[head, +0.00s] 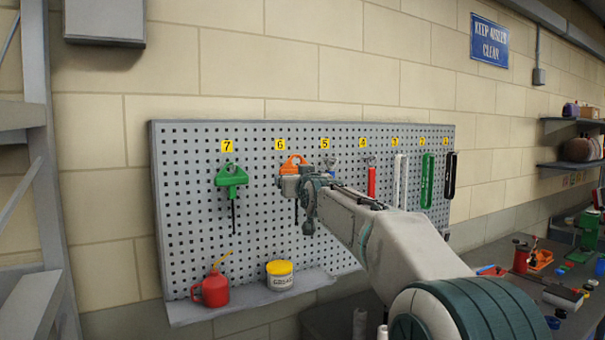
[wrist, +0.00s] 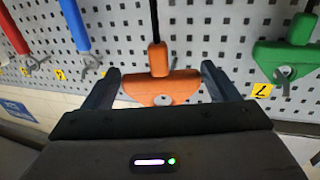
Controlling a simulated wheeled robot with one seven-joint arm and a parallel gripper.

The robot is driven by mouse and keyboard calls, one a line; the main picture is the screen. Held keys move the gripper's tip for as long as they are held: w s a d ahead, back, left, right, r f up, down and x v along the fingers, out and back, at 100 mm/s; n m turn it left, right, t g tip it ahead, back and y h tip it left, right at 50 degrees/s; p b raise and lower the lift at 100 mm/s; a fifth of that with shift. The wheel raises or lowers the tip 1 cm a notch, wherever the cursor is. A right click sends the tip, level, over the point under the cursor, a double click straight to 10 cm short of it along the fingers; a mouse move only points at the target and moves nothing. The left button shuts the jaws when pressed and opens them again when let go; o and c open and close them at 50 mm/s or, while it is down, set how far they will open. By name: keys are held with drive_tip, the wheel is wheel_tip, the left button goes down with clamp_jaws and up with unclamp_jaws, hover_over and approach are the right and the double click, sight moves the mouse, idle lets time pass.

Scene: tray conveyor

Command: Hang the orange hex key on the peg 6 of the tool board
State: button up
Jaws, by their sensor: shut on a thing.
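The orange hex key (head: 293,160) is at the tool board (head: 265,220), just below the yellow label 6 (head: 280,145). Its dark shaft points down. My gripper (head: 300,184) is in front of it and hides part of the handle. In the wrist view the orange handle (wrist: 160,88) sits between the two fingers of my gripper (wrist: 160,82), which is shut on it. A pale round hole shows in the handle.
A green hex key (head: 231,178) hangs at label 7 to the left. Tools with blue (head: 333,166) and red (head: 372,180) handles hang to the right. A red oil can (head: 212,290) and a yellow tub (head: 280,275) stand on the ledge below.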

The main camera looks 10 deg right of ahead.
drive_tip(key=w+a+f+p, duration=0.1)
drive_tip(key=w+a+p, duration=0.1)
drive_tip(key=w+p, duration=0.3)
drive_tip(key=shift+w, duration=0.45)
idle(0.6)
drive_tip(key=shift+f, duration=0.1)
idle(0.4)
drive_tip(key=o, duration=1.2)
drive_tip(key=shift+d, duration=0.1)
drive_tip(key=shift+s+f, duration=0.1)
drive_tip(key=shift+s, duration=0.05)
